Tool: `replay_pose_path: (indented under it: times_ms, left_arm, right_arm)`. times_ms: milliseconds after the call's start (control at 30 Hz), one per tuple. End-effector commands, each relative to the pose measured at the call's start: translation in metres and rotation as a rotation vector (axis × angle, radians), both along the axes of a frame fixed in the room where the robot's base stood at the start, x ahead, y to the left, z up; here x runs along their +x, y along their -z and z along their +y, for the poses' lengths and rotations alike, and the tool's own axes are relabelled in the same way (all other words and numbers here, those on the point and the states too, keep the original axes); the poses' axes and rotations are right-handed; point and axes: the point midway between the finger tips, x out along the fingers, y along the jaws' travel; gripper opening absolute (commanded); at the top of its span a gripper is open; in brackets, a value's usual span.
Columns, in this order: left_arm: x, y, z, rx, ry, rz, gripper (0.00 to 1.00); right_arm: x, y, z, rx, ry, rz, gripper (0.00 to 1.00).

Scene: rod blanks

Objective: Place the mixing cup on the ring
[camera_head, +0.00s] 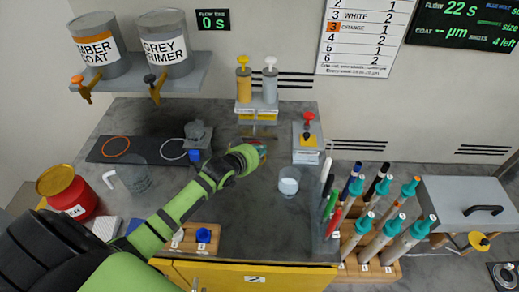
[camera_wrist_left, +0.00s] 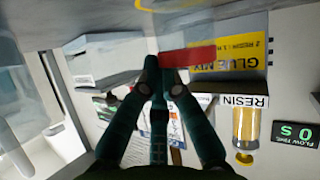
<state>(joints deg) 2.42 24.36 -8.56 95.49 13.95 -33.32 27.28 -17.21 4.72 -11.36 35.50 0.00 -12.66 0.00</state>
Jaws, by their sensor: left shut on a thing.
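My left gripper (camera_head: 252,155) is shut and held over the middle of the grey bench, in front of the pump stand. In the left wrist view the fingers (camera_wrist_left: 160,70) are closed together by a red strip (camera_wrist_left: 187,57). On the dark mat (camera_head: 98,151) lie an orange ring (camera_head: 116,146) and a white ring (camera_head: 174,149). My right gripper is out of view.
A clear cup (camera_head: 136,177) stands by the mat; another cup with pale contents (camera_head: 289,181) stands right of my gripper. The pump stand (camera_head: 257,103) is behind. A rack of rods (camera_head: 370,266) is at right, a red can (camera_head: 66,192) at left.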

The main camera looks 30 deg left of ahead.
Motion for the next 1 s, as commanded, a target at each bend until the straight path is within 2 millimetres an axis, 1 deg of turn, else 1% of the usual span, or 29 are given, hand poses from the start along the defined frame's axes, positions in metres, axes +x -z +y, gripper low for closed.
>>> replay_pose_path:
  times_ms: [167, 300, 333, 367, 667, 767, 867, 1000]
  left_arm:
    - [0.000, 0.000, 0.000, 0.001, 0.000, 0.000, 0.00]
    - [0.000, 0.004, 0.000, 0.000, 0.000, 0.001, 0.00]
    - [0.000, 0.003, 0.000, 0.001, 0.000, 0.000, 0.18]
    - [0.000, 0.003, 0.000, 0.001, 0.000, 0.000, 0.30]
    - [0.000, 0.003, 0.000, 0.001, 0.001, 0.001, 0.30]
    - [0.000, -0.002, 0.000, 0.001, 0.000, 0.000, 0.30]
    - [-0.009, -0.003, 0.000, 0.000, 0.000, 0.002, 0.30]
    - [-0.029, -0.015, 0.002, 0.002, 0.002, 0.002, 0.30]
  right_arm:
    - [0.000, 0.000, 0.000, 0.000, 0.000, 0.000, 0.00]
    - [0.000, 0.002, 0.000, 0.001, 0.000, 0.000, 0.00]
    - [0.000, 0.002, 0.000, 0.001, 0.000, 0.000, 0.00]
    - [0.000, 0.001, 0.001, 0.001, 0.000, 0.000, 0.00]
    - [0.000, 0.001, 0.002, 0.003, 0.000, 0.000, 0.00]
    - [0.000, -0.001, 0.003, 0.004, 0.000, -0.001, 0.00]
    - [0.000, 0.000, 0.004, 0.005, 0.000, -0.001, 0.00]
    - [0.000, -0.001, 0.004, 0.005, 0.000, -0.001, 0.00]
